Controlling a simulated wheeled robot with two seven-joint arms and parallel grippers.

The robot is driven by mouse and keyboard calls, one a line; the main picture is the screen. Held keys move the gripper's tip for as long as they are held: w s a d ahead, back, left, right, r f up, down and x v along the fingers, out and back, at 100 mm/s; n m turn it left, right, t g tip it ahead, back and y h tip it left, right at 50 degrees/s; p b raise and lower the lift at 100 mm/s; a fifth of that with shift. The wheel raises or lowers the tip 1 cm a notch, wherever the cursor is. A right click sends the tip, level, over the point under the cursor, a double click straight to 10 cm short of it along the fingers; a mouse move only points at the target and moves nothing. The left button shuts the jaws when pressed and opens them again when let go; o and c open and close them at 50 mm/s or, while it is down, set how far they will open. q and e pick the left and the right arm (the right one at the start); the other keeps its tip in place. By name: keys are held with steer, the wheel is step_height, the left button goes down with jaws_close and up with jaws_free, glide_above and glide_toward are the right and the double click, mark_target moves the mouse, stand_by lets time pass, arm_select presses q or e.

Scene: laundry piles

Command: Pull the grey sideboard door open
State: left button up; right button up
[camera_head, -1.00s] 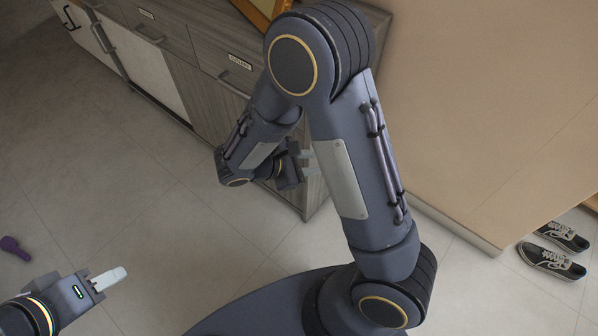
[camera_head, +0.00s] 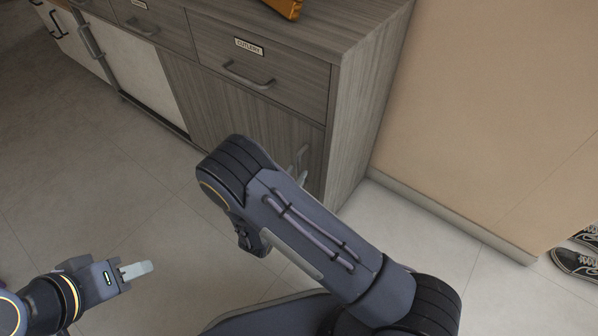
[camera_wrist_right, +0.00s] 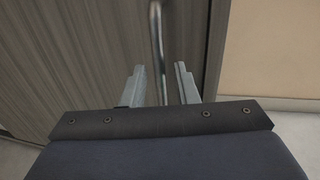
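The grey sideboard door (camera_head: 225,115) is the wood-grain panel below the cutlery drawer, and it looks closed. Its upright bar handle (camera_head: 303,158) shows just past my right arm. In the right wrist view the handle (camera_wrist_right: 156,45) runs down between the two fingers of my right gripper (camera_wrist_right: 158,86). The fingers stand apart, one on each side of the bar, with gaps showing; I cannot tell how deep the bar sits. In the head view my right arm hides most of that gripper. My left gripper (camera_head: 136,270) is low at the left, away from the sideboard, holding nothing visible.
The cutlery drawer (camera_head: 262,70) with its bar handle sits above the door. White doors (camera_head: 145,75) are further left. A tan wall (camera_head: 490,110) stands to the right, with shoes (camera_head: 577,260) on the floor. The floor (camera_head: 120,190) before the sideboard is clear.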

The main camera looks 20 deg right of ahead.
steer(key=shift+x, duration=1.2)
jaws_close()
